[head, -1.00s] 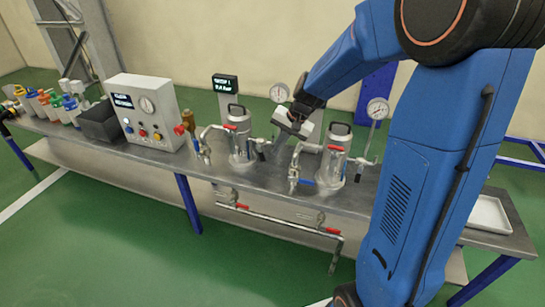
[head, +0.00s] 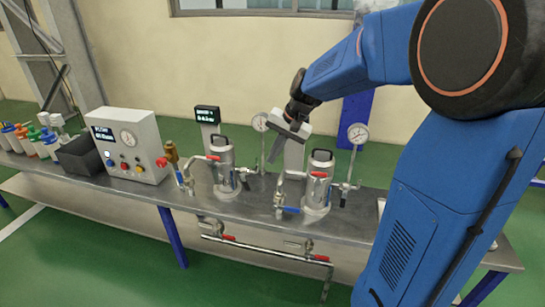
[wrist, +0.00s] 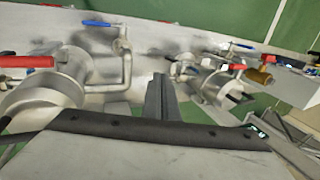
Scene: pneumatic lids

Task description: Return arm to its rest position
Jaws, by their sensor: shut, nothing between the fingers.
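My blue arm reaches in from the right in the head view. My gripper (head: 272,158) hangs above the back of the bench, between two steel vessels. Its fingers are together and empty, pointing down. In the wrist view the closed fingers (wrist: 158,98) stick out past the dark edge of the gripper body. The left vessel (head: 223,165) and the right vessel (head: 318,185) stand upright with dark-handled lids on top. The gripper appears apart from both.
A control box (head: 127,146) with a gauge and buttons stands left on the steel bench (head: 125,192). A dark bin (head: 80,157) and several coloured bottles are further left. Gauges (head: 358,133), a display (head: 207,115) and red-handled valves surround the vessels. Space above the bench's left is clear.

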